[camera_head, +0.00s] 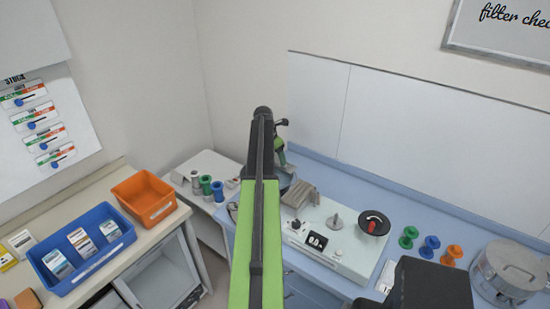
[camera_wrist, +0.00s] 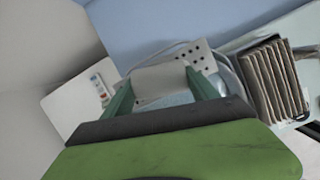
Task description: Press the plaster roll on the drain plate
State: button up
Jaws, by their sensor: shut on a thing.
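In the wrist view, my gripper (camera_wrist: 158,84) has its two green fingers on either side of a pale, off-white roll, the plaster roll (camera_wrist: 160,76). It is shut on the roll. The drain plate (camera_wrist: 197,56), pale with dark holes, shows just beyond and beside the roll, over a round basin with a thin rim (camera_wrist: 232,72). I cannot tell whether the roll touches the plate. In the head view my arm hides the roll and the plate, and only a bit of my gripper (camera_head: 281,154) shows.
Right of the basin stands a ribbed grey-brown block (camera_head: 300,194) and a pale machine (camera_head: 325,240) with a knob. Spools (camera_head: 429,246) and a metal drum (camera_head: 506,272) are further right. More spools (camera_head: 206,184) stand left. A blue bin (camera_head: 80,250) and orange bin (camera_head: 146,198) are on the left bench.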

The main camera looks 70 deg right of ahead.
aim_at(276, 155)
notch_tip(276, 155, up, 7)
jog(key=p, duration=0.7)
jog(key=shift+f, duration=0.1)
